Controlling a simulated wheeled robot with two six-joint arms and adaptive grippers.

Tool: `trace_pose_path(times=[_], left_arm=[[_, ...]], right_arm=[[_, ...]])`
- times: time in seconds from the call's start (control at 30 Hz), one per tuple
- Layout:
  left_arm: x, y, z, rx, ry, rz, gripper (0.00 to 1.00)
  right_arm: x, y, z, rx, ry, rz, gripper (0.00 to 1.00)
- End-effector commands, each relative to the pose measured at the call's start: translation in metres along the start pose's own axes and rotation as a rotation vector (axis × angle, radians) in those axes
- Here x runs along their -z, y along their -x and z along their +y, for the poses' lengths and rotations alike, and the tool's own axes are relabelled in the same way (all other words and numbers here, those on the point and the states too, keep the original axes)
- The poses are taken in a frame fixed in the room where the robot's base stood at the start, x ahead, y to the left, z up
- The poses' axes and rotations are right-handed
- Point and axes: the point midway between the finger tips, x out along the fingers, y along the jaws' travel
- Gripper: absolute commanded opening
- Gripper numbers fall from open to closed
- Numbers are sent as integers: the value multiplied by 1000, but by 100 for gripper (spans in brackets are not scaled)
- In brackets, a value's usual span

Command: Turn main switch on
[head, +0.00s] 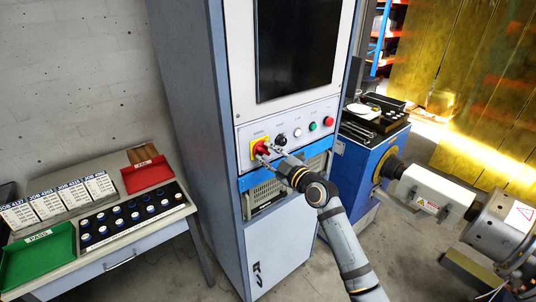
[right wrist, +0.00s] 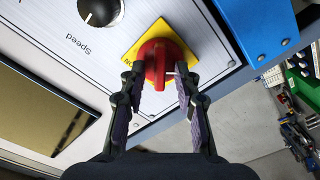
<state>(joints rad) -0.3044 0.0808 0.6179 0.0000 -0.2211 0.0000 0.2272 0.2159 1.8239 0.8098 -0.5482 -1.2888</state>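The main switch (head: 260,146) is a red rotary knob on a yellow square plate, at the left end of the panel on the tall cabinet. In the right wrist view the red knob (right wrist: 158,58) has a raised grip bar pointing down toward my gripper. My right gripper (head: 268,158) is at the switch, also seen in the right wrist view (right wrist: 160,82). Its fingers are apart, one on each side of the grip bar, with gaps visible; contact is unclear. The fingers partly cover the plate's lettering. My left gripper is not in view.
The panel also has a black Speed knob (right wrist: 101,10), a green button (head: 313,126) and a red button (head: 329,121). A dark screen (head: 295,50) is above. A table with a green tray (head: 40,262) and red tray (head: 148,175) stands left. Machinery (head: 430,190) stands right.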

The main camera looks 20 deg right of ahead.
Motion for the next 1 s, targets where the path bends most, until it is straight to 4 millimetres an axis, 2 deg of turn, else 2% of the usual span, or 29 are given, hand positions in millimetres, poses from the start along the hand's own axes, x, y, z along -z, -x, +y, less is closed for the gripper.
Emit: trace_pose_path(times=[0.03,0.2,0.67,1.0], left_arm=[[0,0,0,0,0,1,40],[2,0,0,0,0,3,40],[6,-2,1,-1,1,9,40],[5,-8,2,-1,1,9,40]], right_arm=[[0,0,0,0,0,0,21],[0,0,0,0,0,0,0],[-1,0,0,0,-54,0,0],[-2,0,0,2,-307,0,0]])
